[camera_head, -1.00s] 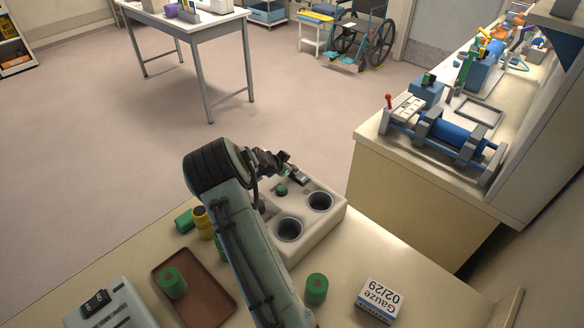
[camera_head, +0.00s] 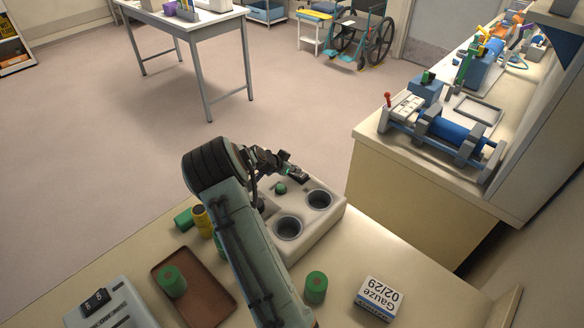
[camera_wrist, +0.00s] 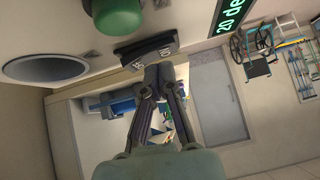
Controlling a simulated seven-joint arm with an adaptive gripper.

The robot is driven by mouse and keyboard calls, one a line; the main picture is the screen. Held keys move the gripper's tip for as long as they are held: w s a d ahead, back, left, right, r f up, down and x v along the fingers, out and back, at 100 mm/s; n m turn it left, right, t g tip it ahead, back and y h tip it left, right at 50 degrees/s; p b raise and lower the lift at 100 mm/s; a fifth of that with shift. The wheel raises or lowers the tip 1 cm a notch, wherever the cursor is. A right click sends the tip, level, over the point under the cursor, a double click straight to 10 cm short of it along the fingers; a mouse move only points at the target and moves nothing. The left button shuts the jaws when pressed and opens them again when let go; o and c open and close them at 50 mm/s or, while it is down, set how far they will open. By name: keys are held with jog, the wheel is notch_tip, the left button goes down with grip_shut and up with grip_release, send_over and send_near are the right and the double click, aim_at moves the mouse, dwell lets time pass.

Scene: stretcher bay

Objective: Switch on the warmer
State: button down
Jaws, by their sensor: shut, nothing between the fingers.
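The warmer (camera_head: 262,232) is a pale block on the near bench with dark round wells and a green knob (camera_head: 281,188). In the wrist view its black rocker switch (camera_wrist: 143,47) lies at the fingertips, with small white marking. A dark display (camera_wrist: 231,14) with green text reading "20 de…" is beside it. My gripper (camera_wrist: 165,72) is shut and empty, its tips at the edge of the switch. I cannot tell whether they touch it. In the head view my gripper (camera_head: 279,163) is at the warmer's far end, partly hiding it.
A grey box (camera_head: 110,312) with its own black rocker switch is at the lower left. A brown tray (camera_head: 214,308) holds a green cylinder (camera_head: 173,281). Another green cylinder (camera_head: 316,287) and a gauze box (camera_head: 378,299) stand right of my arm. A side counter (camera_head: 420,190) is at right.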

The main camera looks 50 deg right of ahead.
aim_at(292, 174)
jog(key=r, duration=0.4)
jog(key=shift+w+r, duration=0.2)
jog(key=shift+w, duration=0.2)
jog(key=w+v, duration=0.1)
jog(key=v, duration=0.8)
jog(key=shift+a, duration=0.35)
jog(key=shift+w, duration=0.15)
